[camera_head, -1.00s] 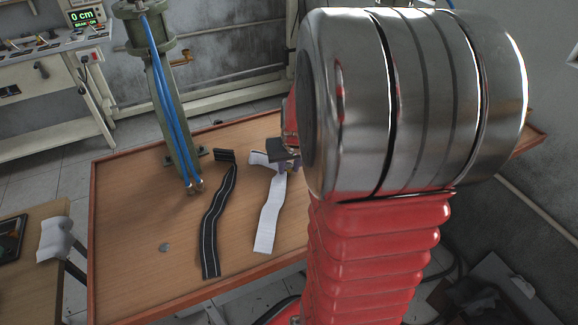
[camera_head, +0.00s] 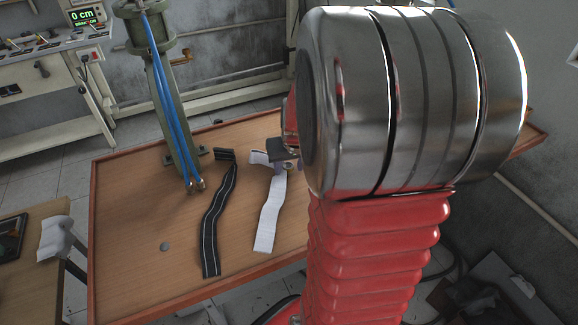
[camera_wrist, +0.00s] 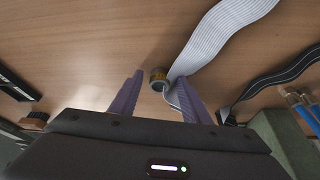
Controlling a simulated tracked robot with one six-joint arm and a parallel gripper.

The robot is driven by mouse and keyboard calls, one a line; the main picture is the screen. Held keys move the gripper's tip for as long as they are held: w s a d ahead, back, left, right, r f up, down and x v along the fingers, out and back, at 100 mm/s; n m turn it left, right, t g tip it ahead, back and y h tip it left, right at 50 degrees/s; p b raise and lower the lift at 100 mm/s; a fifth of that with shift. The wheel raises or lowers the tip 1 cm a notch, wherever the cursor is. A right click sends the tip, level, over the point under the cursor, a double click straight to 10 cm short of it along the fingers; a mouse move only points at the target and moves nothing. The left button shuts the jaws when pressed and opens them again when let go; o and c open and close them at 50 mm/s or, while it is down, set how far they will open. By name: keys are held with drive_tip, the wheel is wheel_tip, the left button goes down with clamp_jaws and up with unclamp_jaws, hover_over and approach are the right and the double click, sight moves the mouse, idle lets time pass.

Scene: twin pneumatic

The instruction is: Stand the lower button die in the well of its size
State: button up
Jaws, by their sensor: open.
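In the wrist view, a small round brass-coloured piece with a dark centre (camera_wrist: 158,79) is on the wooden table, between the tips of my two purple fingers and close to the white strap. It may be the lower button die, but it is too small to be sure. My gripper (camera_wrist: 160,77) is open around it, with gaps on both sides. No well can be made out.
A white strap (camera_head: 268,220) and a black strap with pale lines (camera_head: 217,225) lie across the wooden table (camera_head: 130,215). A green pneumatic stand (camera_head: 172,110) with blue hoses rises at the back left. The table's left front is mostly clear.

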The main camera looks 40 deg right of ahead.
drive_tip(key=v, duration=1.2)
idle(0.5)
drive_tip(key=s+a+r+n+y, duration=0.1)
drive_tip(key=s+a, duration=0.3)
drive_tip(key=a, duration=0.8)
drive_tip(key=s+a+r+n+t+y, duration=0.1)
drive_tip(key=s+a+r+n, duration=0.1)
drive_tip(key=a, duration=1)
drive_tip(key=s+n, duration=0.1)
drive_tip(key=n, duration=0.1)
drive_tip(key=shift+s+r+n+t, duration=0.15)
drive_tip(key=shift+s+n+t, duration=0.15)
drive_tip(key=shift+s, duration=0.1)
drive_tip(key=shift+o, duration=0.4)
drive_tip(key=shift+a, duration=0.1)
drive_tip(key=shift+c, duration=1.4)
drive_tip(key=shift+a, duration=0.15)
drive_tip(key=shift+c, duration=0.5)
